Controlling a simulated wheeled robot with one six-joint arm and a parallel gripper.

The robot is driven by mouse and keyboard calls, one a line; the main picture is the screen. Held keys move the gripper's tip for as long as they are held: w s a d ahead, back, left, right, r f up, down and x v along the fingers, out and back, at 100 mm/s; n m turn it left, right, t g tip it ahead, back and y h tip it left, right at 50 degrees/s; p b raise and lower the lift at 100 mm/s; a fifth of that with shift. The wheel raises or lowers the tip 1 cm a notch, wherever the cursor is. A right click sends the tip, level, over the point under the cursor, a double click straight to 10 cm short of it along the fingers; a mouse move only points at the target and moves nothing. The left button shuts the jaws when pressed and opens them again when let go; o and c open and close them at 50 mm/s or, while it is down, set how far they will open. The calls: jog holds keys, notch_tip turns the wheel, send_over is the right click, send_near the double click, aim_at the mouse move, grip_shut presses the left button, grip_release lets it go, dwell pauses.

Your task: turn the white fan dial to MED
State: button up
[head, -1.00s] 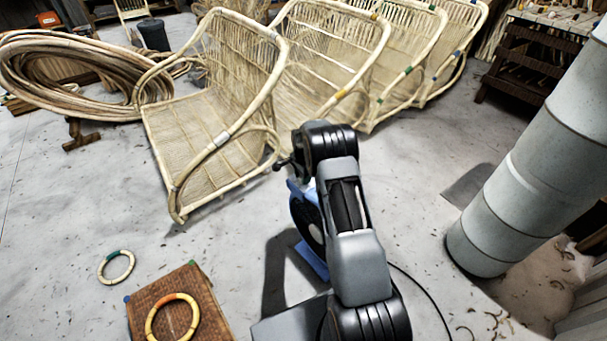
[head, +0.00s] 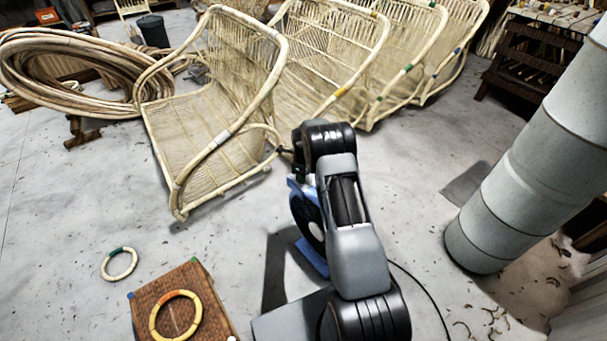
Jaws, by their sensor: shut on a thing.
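The blue fan (head: 313,258) stands on the floor in the middle of the head view, with a dark round front and a flat blue base. My arm covers its right side. My gripper (head: 299,172) is at the top of the fan, mostly hidden by my wrist. It is shut on the white fan dial, of which at most a small pale patch shows. The dial's marks and pointer cannot be read from here.
Rattan chair frames (head: 215,135) stand close behind the fan. A woven box (head: 205,285) with a ring (head: 153,322) on it and a floor ring (head: 106,272) are at the lower left. A grey duct (head: 500,215) stands right.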

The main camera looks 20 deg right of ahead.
jog(key=shift+m, duration=1.6)
jog(key=o, duration=0.9)
notch_tip(320, 180, up, 14)
jog(key=p, duration=0.4)
jog(key=shift+f, duration=0.1)
